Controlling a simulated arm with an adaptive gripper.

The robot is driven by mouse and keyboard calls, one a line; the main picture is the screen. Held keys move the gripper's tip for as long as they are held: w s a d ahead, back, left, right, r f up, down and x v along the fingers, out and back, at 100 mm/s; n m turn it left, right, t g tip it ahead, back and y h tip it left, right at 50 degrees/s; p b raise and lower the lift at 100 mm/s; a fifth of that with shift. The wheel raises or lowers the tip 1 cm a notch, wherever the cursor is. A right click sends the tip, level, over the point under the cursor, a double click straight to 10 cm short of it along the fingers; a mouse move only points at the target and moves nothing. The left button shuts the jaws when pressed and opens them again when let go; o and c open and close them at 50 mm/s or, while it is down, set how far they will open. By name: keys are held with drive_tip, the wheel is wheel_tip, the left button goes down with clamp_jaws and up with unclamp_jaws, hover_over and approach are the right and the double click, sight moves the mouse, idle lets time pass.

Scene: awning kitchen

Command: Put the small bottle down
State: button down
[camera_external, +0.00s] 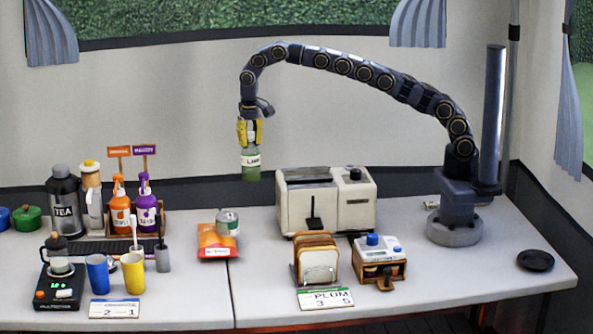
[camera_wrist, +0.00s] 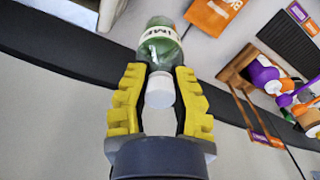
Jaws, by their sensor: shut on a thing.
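The small bottle (camera_external: 251,163) is green with a white label and hangs upright in the air below my gripper (camera_external: 249,131). In the wrist view the small bottle (camera_wrist: 161,45) shows its white cap towards the camera. The yellow fingers of my gripper (camera_wrist: 160,88) are on either side of its cap and neck, shut on it. The bottle is above the level of the counter (camera_external: 262,223), apart from everything else. Its exact height and the spot under it are hard to tell.
A white toaster (camera_external: 305,207) is to the right. Orange and purple pump bottles (camera_external: 147,211) stand further left. Counter between packet and toaster looks clear.

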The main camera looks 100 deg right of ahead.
drive_tip(key=s+a+r+n, duration=0.35)
drive_tip(key=a+r, duration=0.25)
drive_tip(key=a, duration=0.2)
drive_tip(key=s+a+r+n, duration=0.2)
drive_tip(key=a+r+n, duration=0.2)
drive_tip(key=a+r, duration=0.35)
drive_tip(key=w+a+f, duration=0.3)
drive_tip(key=a+f, duration=0.6)
drive_tip(key=a, duration=0.2)
drive_tip(key=w+a+f, duration=0.3)
drive_tip(key=a+f, duration=0.5)
drive_tip(key=a, duration=0.3)
wheel_tip(320, 180, down, 10)
drive_tip(key=shift+d, duration=0.2)
drive_tip(key=shift+f, duration=0.1)
drive_tip(key=c, duration=1.1)
unclamp_jaws()
drive_tip(key=shift+o, duration=0.2)
